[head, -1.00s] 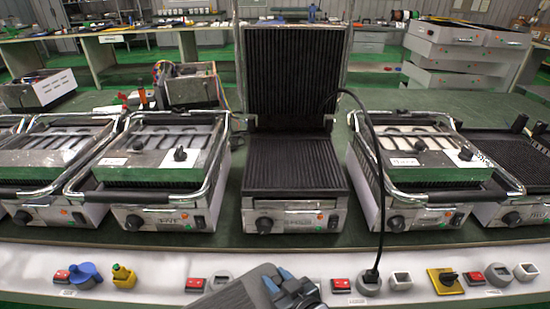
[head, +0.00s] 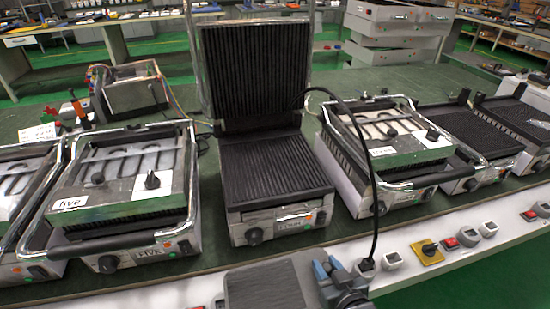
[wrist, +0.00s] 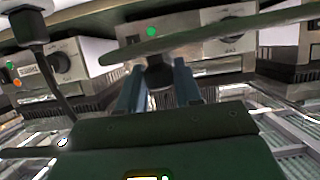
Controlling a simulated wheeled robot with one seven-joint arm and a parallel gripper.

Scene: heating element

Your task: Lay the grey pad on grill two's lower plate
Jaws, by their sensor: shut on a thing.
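The grey pad (head: 264,287) is a flat dark square at the bottom of the head view, above the front ledge. My gripper (head: 328,278), with blue-grey fingers, is shut on its right edge. In the wrist view the pad (wrist: 205,34) shows nearly edge-on across the fingertips (wrist: 158,75). The grill standing open (head: 270,205) is in the middle, beyond the pad. Its ribbed lower plate (head: 272,165) is bare and its ribbed lid (head: 255,65) stands upright. Its name label is too small to read surely. The pad is apart from this plate.
A closed grill marked five (head: 120,190) stands left of the open one. Another closed grill (head: 385,150) stands to its right. A black cable (head: 372,190) runs down to a socket on the ledge (head: 440,235), which carries switches.

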